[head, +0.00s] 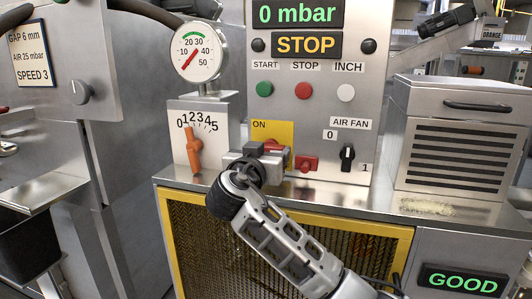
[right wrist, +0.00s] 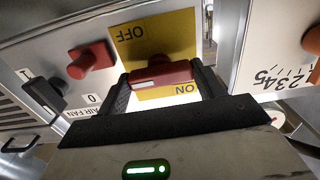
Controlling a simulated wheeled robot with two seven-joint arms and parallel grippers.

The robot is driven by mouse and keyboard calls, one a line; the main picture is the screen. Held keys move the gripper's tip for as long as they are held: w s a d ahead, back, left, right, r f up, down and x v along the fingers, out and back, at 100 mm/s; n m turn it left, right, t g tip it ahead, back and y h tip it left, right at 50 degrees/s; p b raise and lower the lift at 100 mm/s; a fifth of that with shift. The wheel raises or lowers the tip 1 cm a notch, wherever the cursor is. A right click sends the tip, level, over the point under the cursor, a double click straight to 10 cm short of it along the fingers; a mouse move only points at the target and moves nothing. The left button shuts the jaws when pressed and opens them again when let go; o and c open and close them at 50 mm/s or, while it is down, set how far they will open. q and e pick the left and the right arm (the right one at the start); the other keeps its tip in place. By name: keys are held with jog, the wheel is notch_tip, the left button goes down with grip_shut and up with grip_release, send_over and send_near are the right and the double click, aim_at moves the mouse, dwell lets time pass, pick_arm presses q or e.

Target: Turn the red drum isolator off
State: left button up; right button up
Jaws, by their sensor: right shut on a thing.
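The red drum isolator handle (head: 274,145) sits on a yellow plate (head: 287,131) on the grey control panel, with ON readable at the plate's upper left in the head view. My right gripper (head: 262,158) reaches up to it and hides part of the handle and plate. In the right wrist view, upside down, the red handle (right wrist: 162,74) lies crosswise between my two fingers, which are shut on its ends. OFF and ON show on the yellow plate (right wrist: 180,30) on opposite sides of the handle. My left gripper is not in view.
A smaller red knob (head: 307,163) and the black AIR FAN switch (head: 347,157) are close to the right of the isolator. An orange lever (head: 194,150) on a numbered scale stands to the left. A metal ledge (head: 330,197) and yellow-framed mesh guard (head: 390,232) lie below.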

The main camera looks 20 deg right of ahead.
jog(key=shift+f, duration=0.1)
jog(key=n, duration=0.8)
jog(key=shift+n, duration=0.3)
jog(key=n, duration=0.5)
jog(key=shift+n, duration=2)
jog(key=o, duration=1)
jog(key=shift+a, duration=0.1)
